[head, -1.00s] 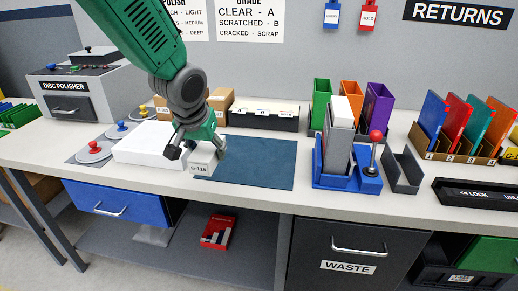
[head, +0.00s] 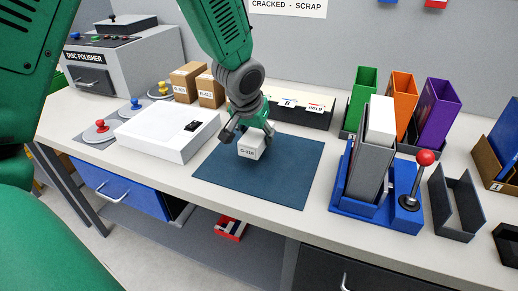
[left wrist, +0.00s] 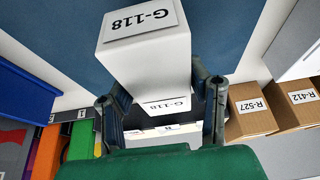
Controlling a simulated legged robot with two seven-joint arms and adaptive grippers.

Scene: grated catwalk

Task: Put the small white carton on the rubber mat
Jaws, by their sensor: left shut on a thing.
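The small white carton (head: 250,146), labelled G-118, is between the fingers of my left gripper (head: 249,131). In the left wrist view the carton (left wrist: 146,60) sits between the two dark fingers of the gripper (left wrist: 160,95), which is shut on it. In the head view the carton is over the dark blue rubber mat (head: 290,180), towards its back left part. I cannot tell whether its underside touches the mat. My right gripper is not in view.
A white flat box (head: 168,133) stands left of the mat. Brown cartons (head: 189,82) and a card-file tray (head: 300,112) are behind. A blue fixture with a red-knobbed lever (head: 409,205) stands right of the mat. The mat's front and right are bare.

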